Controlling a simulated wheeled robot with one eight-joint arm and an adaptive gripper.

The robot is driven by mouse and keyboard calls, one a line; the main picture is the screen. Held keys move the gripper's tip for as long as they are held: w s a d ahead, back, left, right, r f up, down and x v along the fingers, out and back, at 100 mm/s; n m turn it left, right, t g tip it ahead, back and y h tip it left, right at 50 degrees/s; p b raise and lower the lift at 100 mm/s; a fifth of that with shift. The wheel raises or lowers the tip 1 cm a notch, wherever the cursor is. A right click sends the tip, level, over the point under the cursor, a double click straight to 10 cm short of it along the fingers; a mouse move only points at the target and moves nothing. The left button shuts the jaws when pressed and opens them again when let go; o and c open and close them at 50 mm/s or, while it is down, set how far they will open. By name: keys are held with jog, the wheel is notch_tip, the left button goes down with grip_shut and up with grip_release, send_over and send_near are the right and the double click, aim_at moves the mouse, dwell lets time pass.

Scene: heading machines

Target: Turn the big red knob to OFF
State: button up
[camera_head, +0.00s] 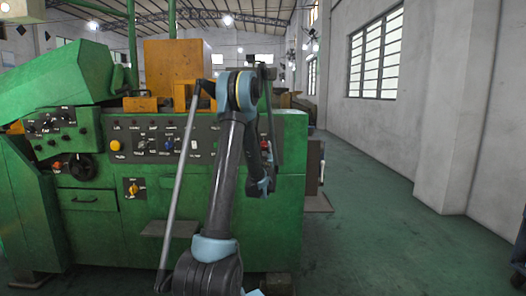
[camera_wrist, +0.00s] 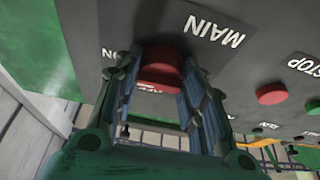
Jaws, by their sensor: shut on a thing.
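The big red knob (camera_wrist: 160,62) sits on the grey panel near the top middle of the wrist view, under the white MAIN label (camera_wrist: 214,26). My gripper (camera_wrist: 161,80) has one finger on each side of the knob and is shut on it. The knob's ridge shows between the fingers. A second label, partly hidden by the left finger, shows only a few letters; no OFF mark can be read. In the head view my arm reaches to the green machine (camera_head: 285,220), and the gripper's hold on the knob cannot be made out there.
A red button (camera_wrist: 272,94) lies right of the knob in the wrist view, beside a STOP label (camera_wrist: 304,65). A yellow button (camera_head: 116,145) and a yellow knob (camera_head: 133,189) are farther left on the machine. The green floor (camera_head: 375,240) to the right is clear.

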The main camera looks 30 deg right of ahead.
jog(key=n+y, duration=0.1)
jog(key=n, duration=0.2)
jog(key=n+t+y, duration=0.1)
jog(key=n+y, duration=0.1)
jog(key=n, duration=0.1)
jog(key=shift+n, duration=0.4)
jog(key=n+y, duration=0.1)
jog(key=n, duration=0.1)
jog(key=n+y, duration=0.1)
jog(key=n, duration=0.2)
jog(key=shift+r+y, duration=0.1)
jog(key=shift+y, duration=0.3)
jog(key=shift+s+r+n+g+y, duration=0.1)
jog(key=shift+n+g+y, duration=0.35)
jog(key=shift+n, duration=1.2)
jog(key=shift+w+f+n+g+y, duration=0.1)
jog(key=shift+n+g+y, duration=0.3)
jog(key=shift+n, duration=1.2)
jog(key=shift+s+r+n+g+y, duration=0.1)
jog(key=shift+n+g+y, duration=0.35)
jog(key=shift+n, duration=1.2)
jog(key=o, duration=1)
jog(key=shift+d, duration=0.1)
